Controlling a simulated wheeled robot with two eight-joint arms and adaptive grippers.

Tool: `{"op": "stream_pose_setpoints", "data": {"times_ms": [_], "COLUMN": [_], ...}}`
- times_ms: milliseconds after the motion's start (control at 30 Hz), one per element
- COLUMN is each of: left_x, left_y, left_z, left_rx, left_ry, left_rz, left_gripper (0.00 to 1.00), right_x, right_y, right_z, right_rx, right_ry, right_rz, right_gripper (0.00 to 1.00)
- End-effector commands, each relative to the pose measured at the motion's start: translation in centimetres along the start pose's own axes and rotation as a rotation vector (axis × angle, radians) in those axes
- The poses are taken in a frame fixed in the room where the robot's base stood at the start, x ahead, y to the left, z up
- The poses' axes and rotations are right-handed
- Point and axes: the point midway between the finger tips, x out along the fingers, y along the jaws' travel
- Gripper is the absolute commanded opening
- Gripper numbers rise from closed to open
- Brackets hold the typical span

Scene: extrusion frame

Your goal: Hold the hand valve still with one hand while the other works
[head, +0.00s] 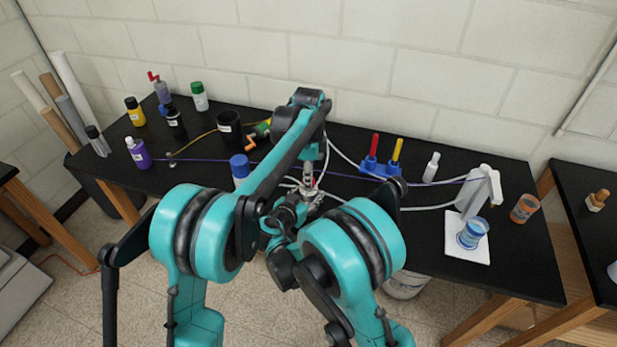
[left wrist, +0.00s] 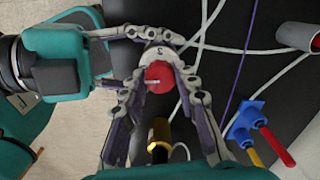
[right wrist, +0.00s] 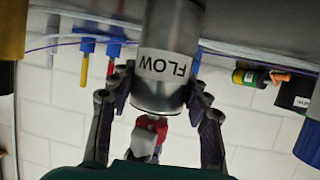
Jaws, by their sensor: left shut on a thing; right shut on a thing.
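The hand valve is a grey metal cylinder labelled FLOW (right wrist: 166,62) in the right wrist view, with a red knob (right wrist: 152,128) at one end. My right gripper (right wrist: 158,84) is shut around the grey body, one finger on each side. In the left wrist view the red knob (left wrist: 158,76) sits between the fingers of my left gripper (left wrist: 162,80), which is shut on it. The right gripper's fingers reach in from the left there, around the body. In the head view both grippers meet near the bench's front edge, and my arms hide most of the valve (head: 316,196).
A blue holder (head: 372,168) with red and yellow handles stands right of the grippers. White tubing and a purple cord (head: 345,176) run across the black bench. A blue-capped bottle (head: 239,166) is close on the left.

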Motion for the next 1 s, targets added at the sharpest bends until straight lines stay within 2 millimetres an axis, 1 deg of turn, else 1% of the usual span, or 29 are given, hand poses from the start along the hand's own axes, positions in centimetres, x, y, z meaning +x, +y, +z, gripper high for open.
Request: {"op": "stream_pose_setpoints", "data": {"times_ms": [233, 567, 600, 667, 1000], "left_x": [0.03, 0.03, 0.03, 0.03, -0.25], "left_y": [-0.08, -0.07, -0.07, -0.07, -0.02], "left_z": [0.05, 0.05, 0.05, 0.05, 0.01], "left_rx": [0.031, 0.031, 0.031, 0.031, 0.031], "left_ry": [-0.001, -0.001, -0.001, -0.001, 0.000], "left_rz": [-0.002, -0.002, -0.002, -0.002, -0.001], "left_gripper": [0.01, 0.01, 0.37, 0.51, 0.51], "right_x": [-0.02, -0.02, -0.02, -0.02, 0.00], "right_y": [0.04, 0.04, 0.04, 0.04, 0.03], "right_z": [0.04, 0.04, 0.04, 0.04, 0.04], "right_rx": [0.000, 0.000, 0.000, 0.000, 0.000], "right_ry": [-0.001, -0.001, -0.001, -0.001, -0.001], "right_rz": [0.001, 0.001, 0.001, 0.001, 0.001], "right_gripper": [0.15, 0.15, 0.15, 0.15, 0.15]}}
